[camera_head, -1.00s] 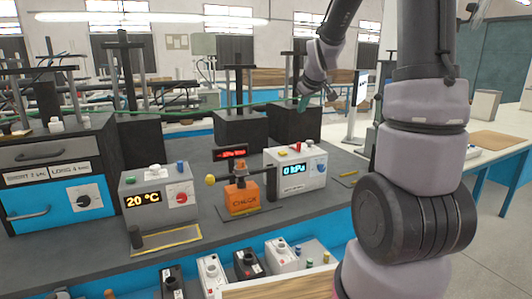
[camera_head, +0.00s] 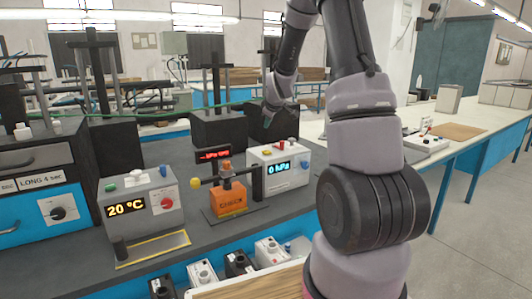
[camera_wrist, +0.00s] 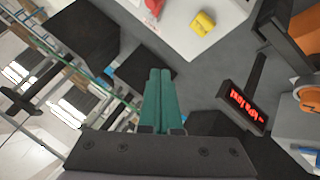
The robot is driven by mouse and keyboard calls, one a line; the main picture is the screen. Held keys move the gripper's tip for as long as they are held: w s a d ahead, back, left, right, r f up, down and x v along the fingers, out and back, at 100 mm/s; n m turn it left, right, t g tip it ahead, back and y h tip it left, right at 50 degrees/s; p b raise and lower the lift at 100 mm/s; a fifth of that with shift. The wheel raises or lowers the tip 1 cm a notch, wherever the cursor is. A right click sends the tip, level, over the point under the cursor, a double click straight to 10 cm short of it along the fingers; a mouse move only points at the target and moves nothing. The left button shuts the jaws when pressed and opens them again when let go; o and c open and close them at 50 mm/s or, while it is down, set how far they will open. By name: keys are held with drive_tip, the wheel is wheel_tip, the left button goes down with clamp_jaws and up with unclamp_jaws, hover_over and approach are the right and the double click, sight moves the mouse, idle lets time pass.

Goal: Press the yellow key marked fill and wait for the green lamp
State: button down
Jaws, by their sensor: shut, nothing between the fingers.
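A white box (camera_head: 262,181) with a blue-lit display reading about 0 hPa stands on the grey bench. A yellow key (camera_head: 266,152) sits on its top; it also shows in the wrist view (camera_wrist: 203,23). Its marking is not readable. A red key (camera_head: 281,146) is beside it. My gripper (camera_head: 273,107) is above and behind the box, apart from the yellow key. In the wrist view its teal fingers (camera_wrist: 159,72) are together and empty. I cannot make out a lit green lamp on the white box.
An orange device (camera_head: 230,202) with a red-lit display (camera_head: 213,155) stands just left of the white box. A 20 °C box (camera_head: 160,220) is farther left. Dark blocks (camera_head: 218,132) with posts stand behind. Several small units sit below the bench front.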

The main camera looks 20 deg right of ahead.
sight(268, 152)
wheel_tip(268, 152, down, 8)
drive_tip(key=shift+f, duration=0.1)
idle(0.4)
drive_tip(key=shift+f, duration=0.1)
idle(1.9)
drive_tip(key=shift+f, duration=0.3)
drive_tip(key=shift+s+f, duration=0.1)
drive_tip(key=shift+f, duration=0.3)
idle(0.5)
idle(0.3)
drive_tip(key=shift+r, duration=0.8)
drive_tip(key=shift+r, duration=2.5)
